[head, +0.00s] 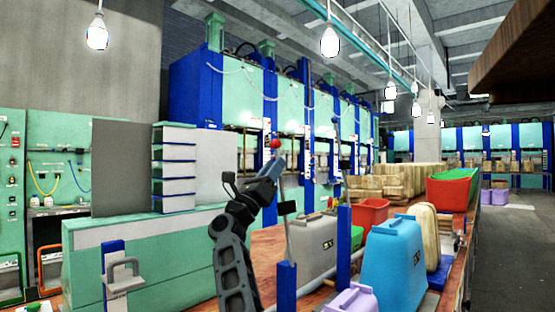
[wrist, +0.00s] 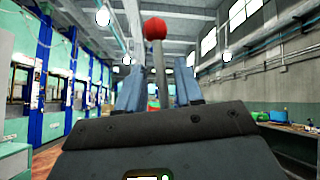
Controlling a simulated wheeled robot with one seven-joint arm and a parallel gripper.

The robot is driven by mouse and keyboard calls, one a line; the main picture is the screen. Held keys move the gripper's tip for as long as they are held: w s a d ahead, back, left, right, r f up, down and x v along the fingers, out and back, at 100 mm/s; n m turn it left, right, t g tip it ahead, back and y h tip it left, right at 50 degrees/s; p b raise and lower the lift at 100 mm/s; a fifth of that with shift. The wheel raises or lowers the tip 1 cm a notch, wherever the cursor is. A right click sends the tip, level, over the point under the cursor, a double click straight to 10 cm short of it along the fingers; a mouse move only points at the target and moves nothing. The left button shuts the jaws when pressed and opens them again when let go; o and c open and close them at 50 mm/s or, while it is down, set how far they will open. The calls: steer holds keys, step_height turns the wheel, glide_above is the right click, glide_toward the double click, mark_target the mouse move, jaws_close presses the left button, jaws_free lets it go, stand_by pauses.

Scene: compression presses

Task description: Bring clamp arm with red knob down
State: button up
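The clamp arm is a thin, near-upright grey rod with a round red knob (head: 275,143) on top. Its lower part (head: 288,235) rises from a blue post (head: 287,285) in the head view. In the wrist view the red knob (wrist: 155,28) stands above the fingertips, and the rod (wrist: 159,68) runs down between the fingers. My gripper (head: 272,168) is at the upper rod, just below the knob. In the wrist view my gripper (wrist: 158,85) is open, with a finger on each side of the rod and gaps showing.
A grey case (head: 312,245), a blue case (head: 393,262) and a red bin (head: 371,213) stand on the bench right of the post. A second blue post (head: 343,245) is close by. A grey handle on a blue block (head: 122,275) is at lower left.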

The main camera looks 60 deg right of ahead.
steer(key=shift+x, duration=1.5)
jaws_close()
